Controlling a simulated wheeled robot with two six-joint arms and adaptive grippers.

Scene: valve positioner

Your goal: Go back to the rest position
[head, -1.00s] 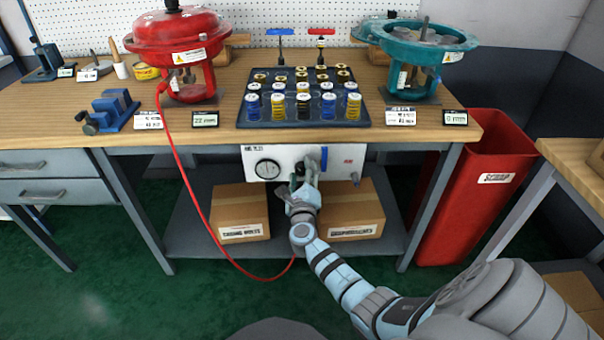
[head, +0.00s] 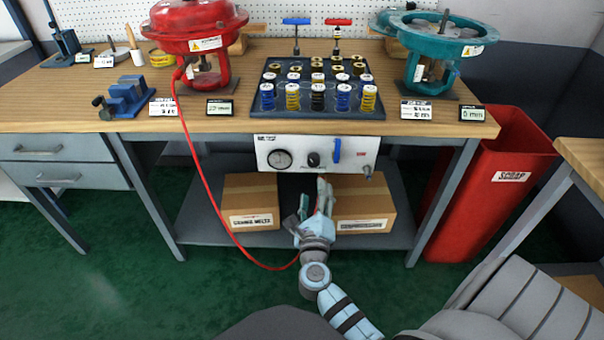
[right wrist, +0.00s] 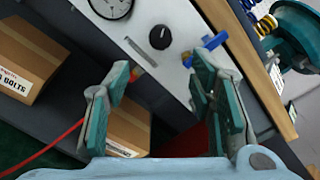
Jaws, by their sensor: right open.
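My right gripper (head: 317,208) is open and empty. In the head view it is below the white control panel (head: 273,142), in front of the two cardboard boxes on the lower shelf. The panel carries a round gauge (head: 280,159), a black knob (head: 313,159) and a blue lever (head: 337,150) standing upright. In the right wrist view the two teal-padded fingers (right wrist: 163,100) are wide apart with nothing between them. The knob (right wrist: 160,37) and the blue lever (right wrist: 206,48) lie beyond the fingertips, apart from them. My left gripper is not in view.
The bench (head: 420,121) bears a red actuator (head: 198,32), a teal actuator (head: 432,45) and a dark tray (head: 262,111) of springs. A red hose (head: 199,180) loops down to the left of my right arm. A red scrap bin (head: 480,220) stands at right.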

